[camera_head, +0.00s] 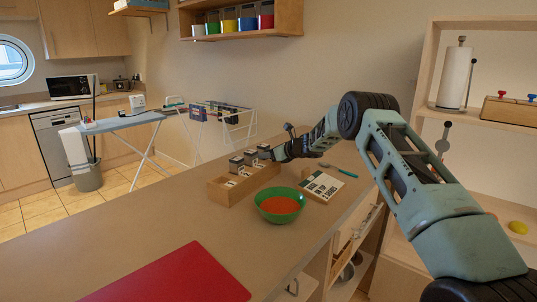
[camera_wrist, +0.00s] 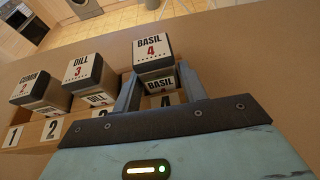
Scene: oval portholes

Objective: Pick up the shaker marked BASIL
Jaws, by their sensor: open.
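The shaker marked BASIL (camera_wrist: 153,52) shows in the wrist view with a dark top, a white label and the number 4. My gripper (camera_wrist: 158,88) is open, its two fingers on either side of the lower front of this shaker; I cannot tell whether they touch it. In the head view my gripper (camera_head: 276,152) is beside the far end of the wooden rack (camera_head: 222,191), close to the farthest shaker. The DILL shaker (camera_wrist: 88,72) and the CUMIN shaker (camera_wrist: 38,92) stand to the left in the wrist view.
Numbered places (camera_wrist: 52,129) run along the rack's front. A green bowl with orange-red contents (camera_head: 280,206) stands near the rack, with a printed booklet (camera_head: 322,186) and a teal-handled utensil (camera_head: 340,170) to the right. A red mat (camera_head: 180,277) lies nearer on the counter.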

